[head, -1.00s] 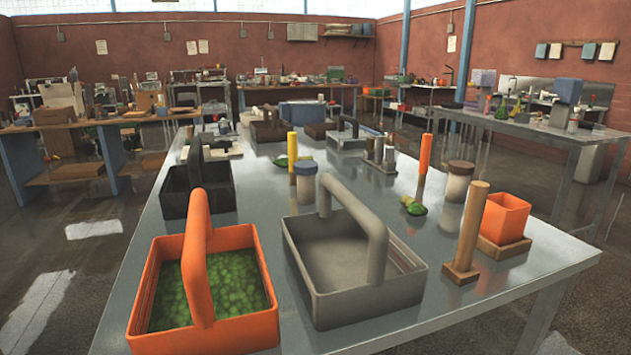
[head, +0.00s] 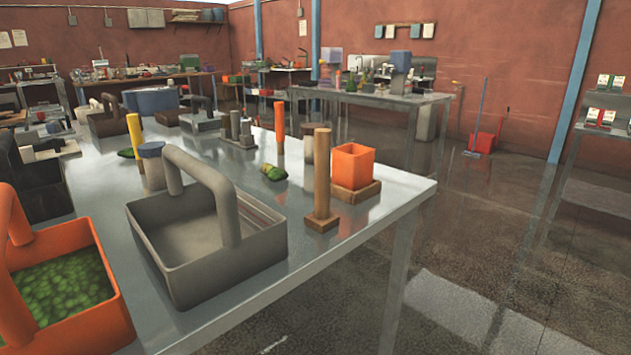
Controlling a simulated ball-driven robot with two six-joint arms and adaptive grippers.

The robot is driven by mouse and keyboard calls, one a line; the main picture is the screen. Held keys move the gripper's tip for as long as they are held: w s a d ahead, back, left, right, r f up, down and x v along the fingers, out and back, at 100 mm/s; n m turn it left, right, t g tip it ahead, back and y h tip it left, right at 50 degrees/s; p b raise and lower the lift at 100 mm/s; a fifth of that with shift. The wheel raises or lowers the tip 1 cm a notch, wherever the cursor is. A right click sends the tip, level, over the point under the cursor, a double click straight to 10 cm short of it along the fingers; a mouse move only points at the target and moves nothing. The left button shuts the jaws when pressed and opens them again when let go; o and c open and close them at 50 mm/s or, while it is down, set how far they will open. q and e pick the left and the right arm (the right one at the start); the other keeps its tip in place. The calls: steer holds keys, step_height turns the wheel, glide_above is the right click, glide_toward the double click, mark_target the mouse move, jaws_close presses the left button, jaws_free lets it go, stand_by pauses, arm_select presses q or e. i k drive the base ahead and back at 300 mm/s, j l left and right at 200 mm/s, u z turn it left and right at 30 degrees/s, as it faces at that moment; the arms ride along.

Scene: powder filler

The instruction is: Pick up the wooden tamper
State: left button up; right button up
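The wooden tamper (head: 321,175) stands upright on the metal table (head: 368,220) near its right front edge. It is a tall brown cylinder on a small square wooden base. It stands just in front and to the left of an orange square cup (head: 353,166) on a wooden block (head: 356,192). Nothing covers its front side. Neither of my grippers shows in the head view.
A grey handled tray (head: 205,262) stands left of the tamper. An orange handled tray (head: 100,292) with green contents is at the front left. Behind the tamper are a lidded jar (head: 308,147), an orange cylinder (head: 279,128) and green lumps (head: 273,172). Open floor lies to the right.

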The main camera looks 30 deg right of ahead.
mark_target(321, 220)
steer(key=z, duration=1)
